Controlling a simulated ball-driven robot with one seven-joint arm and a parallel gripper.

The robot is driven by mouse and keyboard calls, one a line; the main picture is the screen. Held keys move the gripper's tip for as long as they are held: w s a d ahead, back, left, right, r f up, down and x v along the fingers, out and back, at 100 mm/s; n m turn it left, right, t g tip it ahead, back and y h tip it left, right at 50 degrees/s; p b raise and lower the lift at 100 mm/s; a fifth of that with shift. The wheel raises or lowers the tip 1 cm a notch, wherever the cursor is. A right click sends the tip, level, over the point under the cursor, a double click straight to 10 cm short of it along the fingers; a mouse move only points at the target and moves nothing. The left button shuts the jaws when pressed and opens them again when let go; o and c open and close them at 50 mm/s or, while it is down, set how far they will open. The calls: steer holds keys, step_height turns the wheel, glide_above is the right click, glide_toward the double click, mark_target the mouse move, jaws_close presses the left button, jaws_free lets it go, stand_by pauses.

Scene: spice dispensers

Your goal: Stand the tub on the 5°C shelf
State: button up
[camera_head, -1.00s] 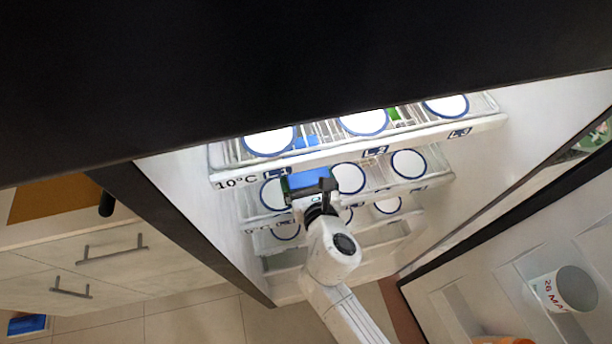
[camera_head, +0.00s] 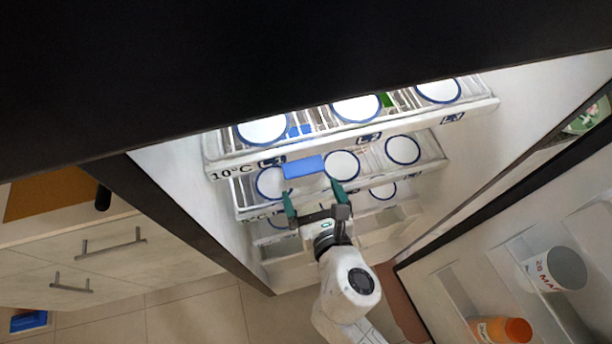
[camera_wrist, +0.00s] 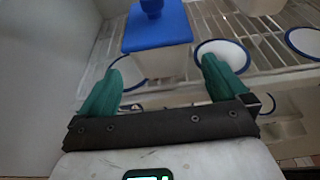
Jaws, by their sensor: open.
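The tub, with a blue lid (camera_head: 303,167) and pale body, is upright at the front of the second shelf (camera_head: 405,178), below the shelf marked 10°C (camera_head: 228,173). In the wrist view its blue lid with a knob (camera_wrist: 157,30) and pale side (camera_wrist: 163,61) show just beyond my fingers. The second shelf's own label is partly hidden by my finger, so its number is hard to read. My gripper (camera_head: 312,195) is open and empty, in front of the tub and a little below its lid. Its green fingers (camera_wrist: 165,75) appear apart from the tub.
The open fridge door (camera_head: 470,270) at right holds a cup (camera_head: 556,270) and an orange bottle (camera_head: 500,329). The fridge's left wall is close.

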steer(key=shift+v, duration=1.3)
steer(key=s+d+f+m+g+h, duration=0.2)
steer(key=d+m+g+h, duration=0.1)
steer(key=d+m, duration=0.7)
steer(key=s+d+f+m+g+h, duration=0.2)
steer(key=d+f+m+g+h, duration=0.1)
steer(key=d+m, duration=0.65)
steer(key=s+d+f+m+g+y, duration=0.1)
steer(key=s+m+g, duration=0.2)
steer(key=s+m, duration=0.4)
steer(key=s+d+f+m+g+y, duration=0.1)
steer(key=s+m+g, duration=0.3)
steer(key=m, duration=0.8)
steer(key=s+d+y, duration=0.1)
steer(key=s, duration=0.1)
steer(key=shift+s+d+f, duration=0.25)
steer(key=shift+s, duration=0.15)
